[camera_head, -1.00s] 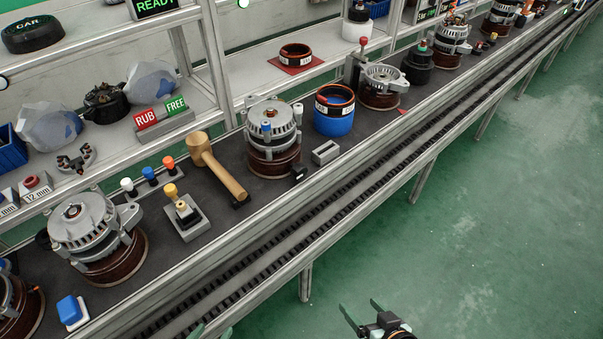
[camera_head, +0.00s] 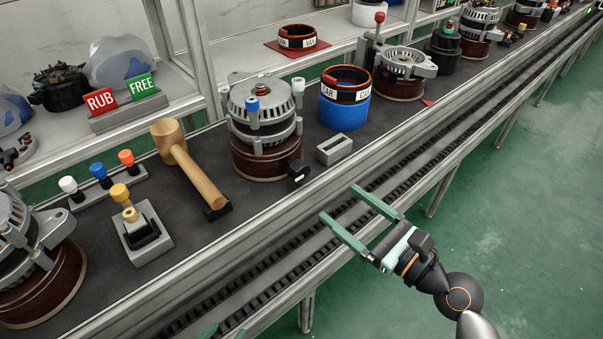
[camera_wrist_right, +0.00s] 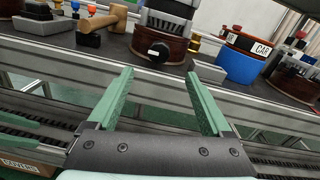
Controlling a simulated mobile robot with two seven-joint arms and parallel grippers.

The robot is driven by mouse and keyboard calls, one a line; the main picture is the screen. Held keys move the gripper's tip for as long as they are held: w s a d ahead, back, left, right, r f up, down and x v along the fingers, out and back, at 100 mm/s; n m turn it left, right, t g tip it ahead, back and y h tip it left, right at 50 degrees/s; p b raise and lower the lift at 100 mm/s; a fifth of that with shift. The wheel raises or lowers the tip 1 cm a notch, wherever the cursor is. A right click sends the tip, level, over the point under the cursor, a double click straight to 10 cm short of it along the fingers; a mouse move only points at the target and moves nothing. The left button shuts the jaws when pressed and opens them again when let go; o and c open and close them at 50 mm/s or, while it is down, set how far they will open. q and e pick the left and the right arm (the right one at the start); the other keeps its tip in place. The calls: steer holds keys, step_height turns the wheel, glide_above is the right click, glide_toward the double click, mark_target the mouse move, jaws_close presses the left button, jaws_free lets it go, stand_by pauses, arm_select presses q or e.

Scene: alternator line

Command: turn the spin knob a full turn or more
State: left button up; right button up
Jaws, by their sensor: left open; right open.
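A black knob (camera_head: 299,174), which looks like the spin knob, sticks out from the front of the brown round base under the middle alternator (camera_head: 262,117). In the right wrist view the knob (camera_wrist_right: 158,52) has a pale centre and sits beyond the fingertips, between them in the picture. My right gripper (camera_head: 338,203) is open and empty, over the conveyor in front of the bench, apart from the knob. It also shows in the right wrist view (camera_wrist_right: 159,73). Only the green fingertips of my left gripper (camera_head: 222,333) show at the bottom edge of the head view.
A wooden mallet (camera_head: 190,165) lies left of the alternator. A grey slotted block (camera_head: 334,149) and a blue cylinder with a ring (camera_head: 345,105) stand to its right. The bench's metal front rail (camera_head: 232,254) runs between my right gripper and the knob.

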mark_target(304, 175)
steer(key=b+x, duration=0.1)
steer(key=x, duration=1.1)
steer(key=shift+w+a, duration=0.1)
steer(key=shift+a, duration=0.1)
jaws_close()
